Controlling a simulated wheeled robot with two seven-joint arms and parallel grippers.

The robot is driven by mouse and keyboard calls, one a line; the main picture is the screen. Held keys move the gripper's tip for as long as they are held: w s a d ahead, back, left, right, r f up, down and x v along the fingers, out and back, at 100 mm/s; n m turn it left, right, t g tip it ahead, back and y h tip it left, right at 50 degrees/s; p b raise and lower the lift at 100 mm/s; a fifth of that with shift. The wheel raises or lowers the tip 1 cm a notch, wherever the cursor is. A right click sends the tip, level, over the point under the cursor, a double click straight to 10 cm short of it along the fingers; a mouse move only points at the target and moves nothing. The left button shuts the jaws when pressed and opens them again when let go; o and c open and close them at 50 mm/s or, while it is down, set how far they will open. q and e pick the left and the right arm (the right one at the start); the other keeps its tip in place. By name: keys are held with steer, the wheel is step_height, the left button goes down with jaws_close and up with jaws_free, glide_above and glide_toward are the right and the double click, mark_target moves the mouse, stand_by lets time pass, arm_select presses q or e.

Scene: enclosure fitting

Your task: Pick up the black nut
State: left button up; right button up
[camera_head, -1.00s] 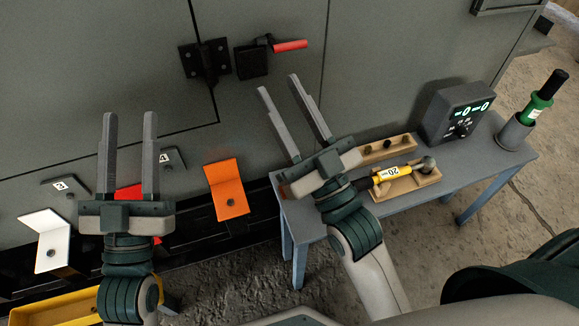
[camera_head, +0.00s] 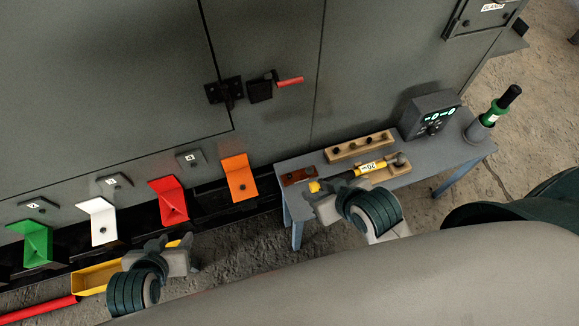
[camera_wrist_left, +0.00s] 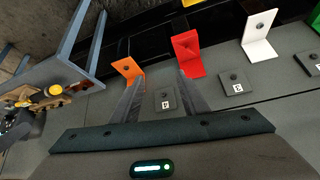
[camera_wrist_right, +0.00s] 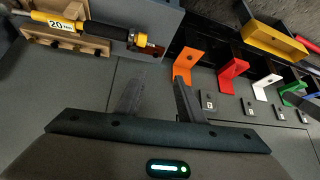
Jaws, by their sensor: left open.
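A wooden block (camera_head: 331,156) at the back of the small grey table holds several small dark pieces in a row. They are too small to tell which one is the black nut. My left gripper (camera_wrist_left: 160,80) is open and empty, its fingers apart in the left wrist view. In the head view it is low at the left, in front of the yellow bin. My right gripper (camera_wrist_right: 160,80) is also open and empty. In the head view it is at the table's front left side, with its fingertips hard to make out.
A yellow-and-black tool (camera_head: 370,167) marked 20 lies on a wooden holder in front of the block. A display box (camera_head: 430,116) and a green bottle-like tool (camera_head: 497,108) stand at the right. Green, white, red and orange (camera_head: 239,178) brackets line the enclosure's lower edge.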

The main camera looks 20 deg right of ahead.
steer(key=w+a+r+n+g+y+p, duration=0.1)
steer(key=w+a+g+p, duration=0.15)
steer(key=a, duration=0.45)
steer(key=w+a+r+n+g+y+p, duration=0.1)
steer(key=w+a+g, duration=0.25)
steer(key=a, duration=0.45)
arm_select(q)
steer(key=s+f+g, duration=0.1)
steer(key=s+f, duration=0.4)
steer(key=f, duration=0.8)
steer(key=s+f, duration=0.5)
steer(key=f, duration=0.7)
steer(key=s+f+g, duration=0.1)
steer(key=s+f, duration=0.4)
steer(key=f, duration=0.8)
steer(key=shift+s+a+f+g, duration=0.25)
steer(key=shift+a+f+g, duration=0.05)
steer(key=shift+a, duration=0.1)
arm_select(e)
steer(key=w+d+m+g+h, duration=0.1)
steer(key=w+d+m+h, duration=0.3)
steer(key=w+d, duration=0.6)
steer(key=d+f, duration=0.1)
steer(key=d, duration=0.1)
steer(key=shift+d, duration=0.4)
steer(key=shift+w, duration=0.1)
